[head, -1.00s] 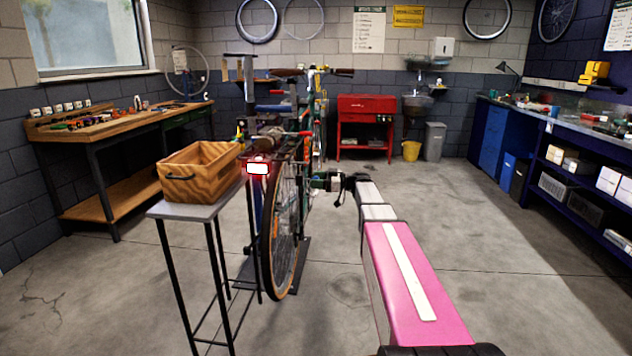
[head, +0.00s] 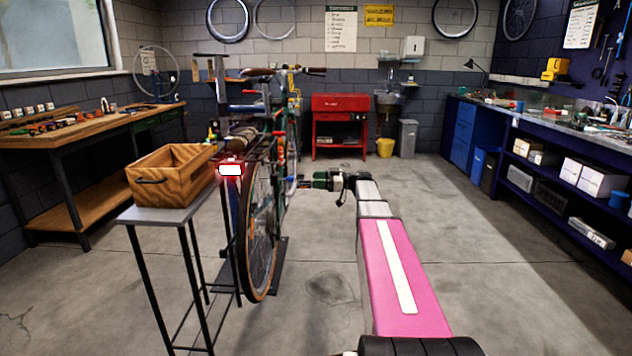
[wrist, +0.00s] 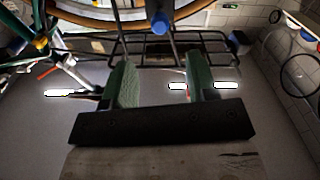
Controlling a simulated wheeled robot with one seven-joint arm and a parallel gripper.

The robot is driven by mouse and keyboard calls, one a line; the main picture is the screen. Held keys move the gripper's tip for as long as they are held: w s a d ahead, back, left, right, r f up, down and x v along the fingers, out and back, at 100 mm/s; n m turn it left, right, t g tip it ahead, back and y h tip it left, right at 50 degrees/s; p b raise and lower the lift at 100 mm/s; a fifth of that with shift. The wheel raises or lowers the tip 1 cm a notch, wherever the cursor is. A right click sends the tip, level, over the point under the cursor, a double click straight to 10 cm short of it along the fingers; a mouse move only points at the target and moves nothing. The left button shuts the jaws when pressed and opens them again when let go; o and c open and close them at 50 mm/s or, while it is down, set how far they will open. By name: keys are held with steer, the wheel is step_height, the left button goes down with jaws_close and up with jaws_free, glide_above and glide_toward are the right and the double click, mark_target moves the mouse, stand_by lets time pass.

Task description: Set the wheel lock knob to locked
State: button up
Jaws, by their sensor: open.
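A bicycle (head: 258,230) is held upright on a stand left of my arm in the head view. My gripper (head: 303,184) is close to the right of the bicycle there and looks small. In the wrist view its two green fingers (wrist: 162,82) are apart, with nothing held between them. A round blue knob-like end (wrist: 160,23) shows beyond the fingers, near a tyre and a wire rack (wrist: 190,50). I cannot tell whether it is the wheel lock knob, and no lock setting can be read.
A wooden crate (head: 172,188) sits on a small grey stand (head: 160,216) left of the bicycle. A wooden workbench (head: 75,130) is at left, a red cabinet (head: 340,104) behind, and a blue counter (head: 560,130) at right. The floor right of my arm is clear.

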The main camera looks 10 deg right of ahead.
steer(key=c, duration=0.9)
steer(key=shift+d+m, duration=0.25)
steer(key=shift+m, duration=0.35)
jaws_close()
steer(key=m, duration=1.9)
glide_toward(290, 179)
steer(key=w+x, duration=0.1)
steer(key=x, duration=0.5)
steer(key=shift+f, duration=0.15)
